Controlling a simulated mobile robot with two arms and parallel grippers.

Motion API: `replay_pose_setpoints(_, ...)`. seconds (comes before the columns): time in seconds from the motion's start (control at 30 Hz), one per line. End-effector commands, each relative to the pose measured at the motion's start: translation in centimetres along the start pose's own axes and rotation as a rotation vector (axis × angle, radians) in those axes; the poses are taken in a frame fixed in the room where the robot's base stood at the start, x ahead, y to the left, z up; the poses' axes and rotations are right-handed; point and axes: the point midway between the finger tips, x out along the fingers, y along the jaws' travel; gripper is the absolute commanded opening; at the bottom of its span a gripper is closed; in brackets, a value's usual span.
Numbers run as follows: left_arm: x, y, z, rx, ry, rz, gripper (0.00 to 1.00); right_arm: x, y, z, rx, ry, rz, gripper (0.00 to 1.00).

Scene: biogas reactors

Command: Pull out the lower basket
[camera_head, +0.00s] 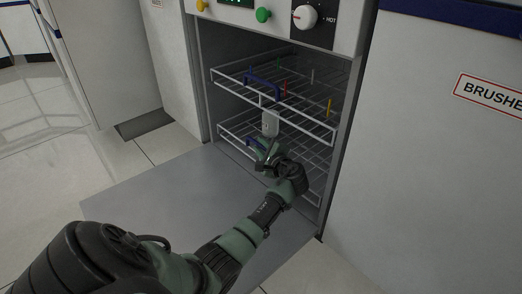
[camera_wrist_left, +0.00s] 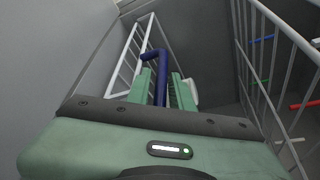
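The lower basket (camera_head: 236,126), a white wire rack, sits inside the open washer chamber below the upper basket (camera_head: 228,77). Its blue handle (camera_head: 250,143) is partly hidden by my left gripper (camera_head: 266,152). In the left wrist view, the blue handle (camera_wrist_left: 156,62) runs between the two green fingers of my left gripper (camera_wrist_left: 162,88). The fingers are apart, with the bar between them and a narrow gap beside it. Whether a finger touches the bar is unclear. The lower basket also shows there as a white wire frame (camera_wrist_left: 122,75). My right gripper is not in view.
The washer door (camera_head: 160,200) lies folded down flat in front of the chamber, under my left arm. The upper basket holds several coloured pegs and has its own blue handle (camera_head: 262,86). A panel with a dial (camera_head: 304,17) is above. Cabinets flank both sides.

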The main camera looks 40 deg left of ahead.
Motion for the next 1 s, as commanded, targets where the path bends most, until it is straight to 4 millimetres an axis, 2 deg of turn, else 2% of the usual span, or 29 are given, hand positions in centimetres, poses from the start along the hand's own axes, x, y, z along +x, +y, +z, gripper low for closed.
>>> replay_pose_setpoints(0.2,0.04,-0.05,0.05,0.000,0.000,0.000,0.22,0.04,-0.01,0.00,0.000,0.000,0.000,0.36)
replay_pose_setpoints(0.27,0.03,-0.05,0.05,0.000,0.000,0.000,0.05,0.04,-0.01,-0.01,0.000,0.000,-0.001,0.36)
replay_pose_setpoints(0.3,0.03,-0.05,0.05,0.000,0.000,0.000,0.00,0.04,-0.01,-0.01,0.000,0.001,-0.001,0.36)
replay_pose_setpoints(1.0,-0.01,0.03,0.01,0.001,-0.001,0.001,0.00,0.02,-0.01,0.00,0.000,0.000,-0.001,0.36)
